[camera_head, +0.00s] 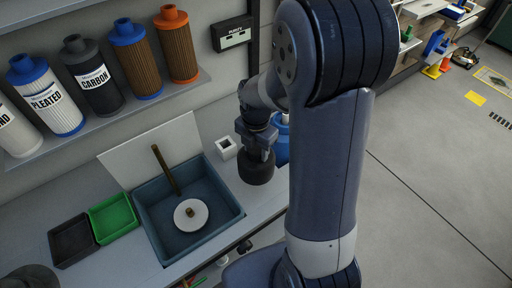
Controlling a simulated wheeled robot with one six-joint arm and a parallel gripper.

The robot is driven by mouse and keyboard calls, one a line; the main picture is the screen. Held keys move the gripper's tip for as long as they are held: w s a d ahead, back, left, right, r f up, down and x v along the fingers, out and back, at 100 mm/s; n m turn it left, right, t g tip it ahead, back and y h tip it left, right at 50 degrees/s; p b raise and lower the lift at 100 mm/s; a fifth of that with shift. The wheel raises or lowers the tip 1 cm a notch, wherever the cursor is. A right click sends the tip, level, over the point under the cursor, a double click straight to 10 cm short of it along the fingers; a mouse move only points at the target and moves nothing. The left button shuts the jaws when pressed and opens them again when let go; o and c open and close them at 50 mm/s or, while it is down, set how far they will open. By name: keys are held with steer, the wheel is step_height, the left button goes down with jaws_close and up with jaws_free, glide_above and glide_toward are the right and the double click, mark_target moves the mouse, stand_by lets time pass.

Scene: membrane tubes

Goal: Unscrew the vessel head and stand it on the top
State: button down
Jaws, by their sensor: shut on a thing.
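My gripper (260,148) points down over the right part of the counter and is shut on the dark round vessel head (256,171). The head looks upright, but I cannot tell whether it touches the counter or hangs just above it. A blue body (283,143), which looks like the vessel, shows just right of my gripper. My arm hides most of it. The grey counter top (205,128) runs along the wall.
A blue-grey basin (152,226) holds a white disc (190,214) and a brown rod (165,170). Green (112,217) and black (73,240) trays stand left of it. A small white square holder (226,147) is near my gripper. Several filter cartridges line the shelf (110,110).

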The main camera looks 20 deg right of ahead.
steer(key=shift+w, duration=0.1)
steer(key=shift+f+b, duration=1.95)
steer(key=shift+f, duration=0.5)
steer(key=shift+f+b, duration=1.25)
steer(key=shift+f, duration=0.25)
stand_by(0.7)
steer(key=shift+f, duration=0.2)
stand_by(0.7)
steer(key=c, duration=0.7)
jaws_free()
steer(key=shift+s, duration=0.25)
steer(key=shift+o, duration=0.2)
